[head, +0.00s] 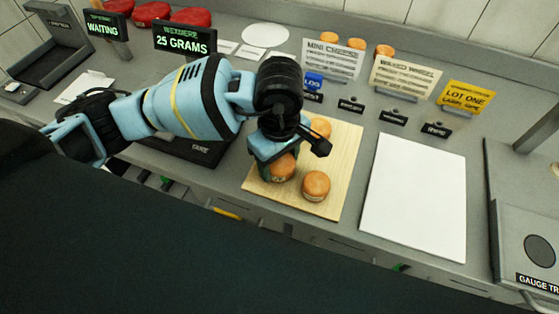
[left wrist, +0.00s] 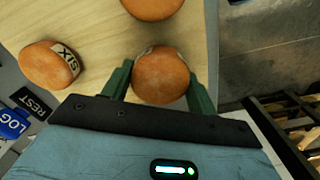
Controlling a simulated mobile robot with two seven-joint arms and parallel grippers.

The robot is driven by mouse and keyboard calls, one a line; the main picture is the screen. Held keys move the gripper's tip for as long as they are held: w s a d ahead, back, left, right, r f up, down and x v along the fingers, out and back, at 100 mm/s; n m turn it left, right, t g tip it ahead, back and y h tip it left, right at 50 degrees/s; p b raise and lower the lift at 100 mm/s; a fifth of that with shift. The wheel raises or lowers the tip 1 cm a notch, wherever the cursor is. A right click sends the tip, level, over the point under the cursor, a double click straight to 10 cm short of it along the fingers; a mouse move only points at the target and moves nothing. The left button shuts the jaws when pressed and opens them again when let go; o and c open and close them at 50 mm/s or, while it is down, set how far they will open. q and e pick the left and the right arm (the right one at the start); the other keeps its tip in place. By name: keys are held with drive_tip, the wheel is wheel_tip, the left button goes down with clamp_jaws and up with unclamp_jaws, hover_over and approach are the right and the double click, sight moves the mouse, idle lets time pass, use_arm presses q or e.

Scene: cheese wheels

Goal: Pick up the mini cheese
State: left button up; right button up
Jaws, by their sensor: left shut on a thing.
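Round orange-brown mini cheeses lie on a pale wooden board (head: 345,150) in the middle of the counter in the head view. My left gripper (head: 273,172) reaches down over the board's left part and is shut on one mini cheese (head: 284,167). In the left wrist view this cheese (left wrist: 161,75) sits between the two green fingers (left wrist: 160,88). I cannot tell whether it touches the board. A second cheese (head: 316,186) lies just right of the gripper, and a third (head: 320,127) lies behind it, partly hidden. One loose cheese (left wrist: 48,64) shows a "SIX" label. My right gripper is not in view.
A white sheet (head: 414,195) lies right of the board. Small black tags and the "MINI CHEESE" sign (head: 332,58) stand behind. A dark scale (head: 180,148) with a "25 GRAMS" display (head: 184,40) is at left. A grey gauge unit (head: 530,235) stands far right.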

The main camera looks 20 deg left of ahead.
use_arm(q)
drive_tip(key=r, duration=0.1)
drive_tip(key=s+r, duration=0.1)
drive_tip(key=shift+d+r, duration=0.15)
drive_tip(key=shift+r, duration=0.25)
drive_tip(key=s+d+r, duration=0.1)
drive_tip(key=s+d, duration=0.1)
drive_tip(key=s, duration=1.2)
drive_tip(key=shift+s+d+r+b, duration=0.25)
drive_tip(key=shift+s+d+b, duration=0.1)
drive_tip(key=shift+b, duration=0.05)
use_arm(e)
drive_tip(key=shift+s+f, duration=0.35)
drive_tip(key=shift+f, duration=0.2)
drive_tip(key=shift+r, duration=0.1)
